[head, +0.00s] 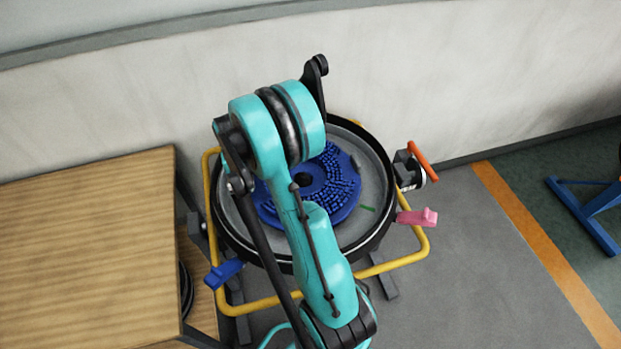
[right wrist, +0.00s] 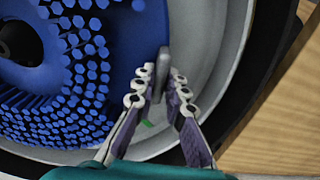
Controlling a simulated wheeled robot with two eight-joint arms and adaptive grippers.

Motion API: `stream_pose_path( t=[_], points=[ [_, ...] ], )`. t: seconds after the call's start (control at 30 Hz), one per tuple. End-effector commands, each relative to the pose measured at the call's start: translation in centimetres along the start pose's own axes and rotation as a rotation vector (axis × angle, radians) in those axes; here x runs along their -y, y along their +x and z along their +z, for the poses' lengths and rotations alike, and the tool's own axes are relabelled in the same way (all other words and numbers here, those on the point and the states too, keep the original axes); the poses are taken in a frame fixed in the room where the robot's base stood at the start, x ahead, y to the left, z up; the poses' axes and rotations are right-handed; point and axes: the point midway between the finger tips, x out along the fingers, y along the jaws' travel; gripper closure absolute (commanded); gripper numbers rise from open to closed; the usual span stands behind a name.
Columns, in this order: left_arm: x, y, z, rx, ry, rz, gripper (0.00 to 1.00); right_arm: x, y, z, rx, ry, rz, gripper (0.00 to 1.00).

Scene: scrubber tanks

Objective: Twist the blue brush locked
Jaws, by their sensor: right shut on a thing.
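The blue brush (head: 337,190) is a round disc with bristle tufts and a dark centre hole. It lies in the grey round tank pan (head: 378,180). In the right wrist view the brush (right wrist: 85,75) fills the left side. A grey lug (right wrist: 163,65) stands at its outer edge. My right gripper (right wrist: 162,78) has its fingers on both sides of this lug and is shut on it. In the head view my teal arm covers part of the brush and hides the right gripper. A second grey lug (head: 355,160) shows at the brush's right edge. My left gripper is not in view.
A yellow tube frame (head: 428,240) surrounds the tank. A pink lever (head: 417,217), a blue lever (head: 222,272) and an orange handle (head: 422,160) stick out around it. A wooden table (head: 90,250) stands close on the left. A green mark (head: 367,208) lies on the pan.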

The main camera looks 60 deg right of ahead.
Motion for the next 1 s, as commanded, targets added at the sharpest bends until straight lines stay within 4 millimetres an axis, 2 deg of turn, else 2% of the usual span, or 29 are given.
stream_pose_path(
  t=[0.5, 1.0],
  points=[
    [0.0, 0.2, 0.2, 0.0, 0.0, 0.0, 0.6, -0.1, 0.0, -1.9, 0.001, 0.107, -0.001, 1.0],
    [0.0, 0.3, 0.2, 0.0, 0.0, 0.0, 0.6, -0.1, 0.0, -2.3, 0.0, 0.124, -0.001, 1.0]
  ],
)
